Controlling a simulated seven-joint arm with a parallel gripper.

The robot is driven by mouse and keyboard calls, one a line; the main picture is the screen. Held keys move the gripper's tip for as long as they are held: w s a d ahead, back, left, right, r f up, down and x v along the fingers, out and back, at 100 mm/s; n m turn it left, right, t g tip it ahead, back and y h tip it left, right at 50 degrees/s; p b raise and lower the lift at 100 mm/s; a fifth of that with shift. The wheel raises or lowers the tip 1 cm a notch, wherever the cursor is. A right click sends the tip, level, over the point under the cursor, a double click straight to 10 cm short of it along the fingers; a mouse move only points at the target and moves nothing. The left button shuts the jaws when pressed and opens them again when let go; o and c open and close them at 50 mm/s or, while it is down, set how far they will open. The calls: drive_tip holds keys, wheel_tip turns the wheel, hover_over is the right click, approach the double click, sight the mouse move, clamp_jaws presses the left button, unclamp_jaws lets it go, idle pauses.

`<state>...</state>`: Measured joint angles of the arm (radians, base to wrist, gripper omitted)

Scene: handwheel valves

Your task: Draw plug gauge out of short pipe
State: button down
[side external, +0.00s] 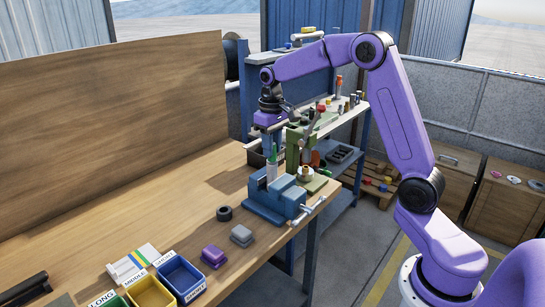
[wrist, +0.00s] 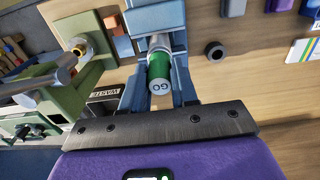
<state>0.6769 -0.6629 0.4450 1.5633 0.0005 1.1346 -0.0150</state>
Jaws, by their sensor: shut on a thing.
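The plug gauge (side external: 273,155) has a green handle, and its pale end cap marked GO faces the camera in the wrist view (wrist: 160,75). My gripper (side external: 271,149) points down over the blue vise (side external: 277,198). Its two blue-grey fingers (wrist: 158,63) lie on either side of the green handle, shut on it. A short grey pipe (side external: 272,173) stands upright at the vise, directly below the handle; its silvery top shows in the wrist view (wrist: 157,41). I cannot tell how deep the gauge sits in the pipe.
A green fixture (side external: 293,150) with a brass-coloured part stands close beside the vise. A black ring (side external: 224,213), a purple block (side external: 213,256) and a grey block (side external: 242,236) lie on the bench. Yellow (side external: 150,292) and blue (side external: 181,277) bins stand at the front.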

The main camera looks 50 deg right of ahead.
drive_tip(key=shift+r, duration=0.15)
drive_tip(key=shift+r, duration=4.7)
drive_tip(key=shift+f, duration=0.1)
